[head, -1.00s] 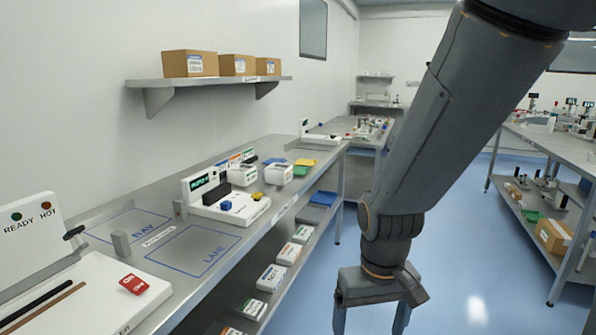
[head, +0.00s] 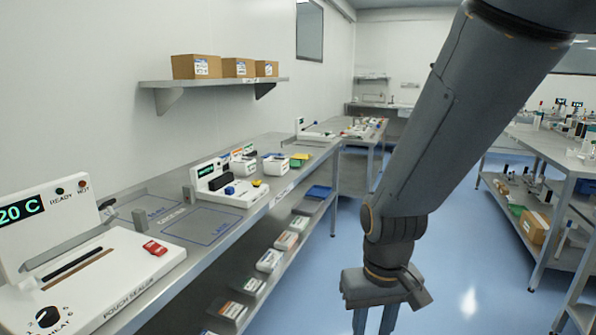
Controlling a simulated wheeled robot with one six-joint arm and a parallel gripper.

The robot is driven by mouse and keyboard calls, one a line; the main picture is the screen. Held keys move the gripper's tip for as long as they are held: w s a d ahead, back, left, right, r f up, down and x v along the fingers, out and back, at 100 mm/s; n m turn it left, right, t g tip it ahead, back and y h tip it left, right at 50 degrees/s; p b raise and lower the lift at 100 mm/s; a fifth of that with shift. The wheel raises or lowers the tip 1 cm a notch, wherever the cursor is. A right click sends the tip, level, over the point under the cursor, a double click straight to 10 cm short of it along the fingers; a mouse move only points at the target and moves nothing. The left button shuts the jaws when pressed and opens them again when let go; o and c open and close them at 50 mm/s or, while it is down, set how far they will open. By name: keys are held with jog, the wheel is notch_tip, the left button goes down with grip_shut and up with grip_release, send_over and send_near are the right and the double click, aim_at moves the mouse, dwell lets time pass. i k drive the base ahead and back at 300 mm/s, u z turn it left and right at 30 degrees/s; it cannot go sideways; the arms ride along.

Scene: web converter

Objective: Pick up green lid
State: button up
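A small flat green piece (head: 296,164), which may be the green lid, lies on the left bench beside a yellow piece (head: 301,156). It is too small and far off to make out its shape. My gripper (head: 374,321) hangs over the floor to the right of the left bench, well apart from the green piece. Its two fingers point down with a gap between them, and nothing shows in the gap. The fingertips are cut off by the bottom edge.
A pouch sealer (head: 85,270) stands at the near end of the left bench. White bins (head: 277,168) and a white device (head: 226,190) stand farther along. Boxes sit on a wall shelf (head: 215,81). Another bench (head: 545,145) is at right. The blue floor between is clear.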

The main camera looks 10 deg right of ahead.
aim_at(292, 163)
jog(key=z, duration=0.55)
jog(key=i, duration=0.5)
jog(key=z, duration=0.5)
jog(key=i, duration=1.35)
jog(key=u, duration=0.75)
jog(key=i, duration=0.9)
jog(key=u, duration=1.1)
jog(key=i, duration=0.7)
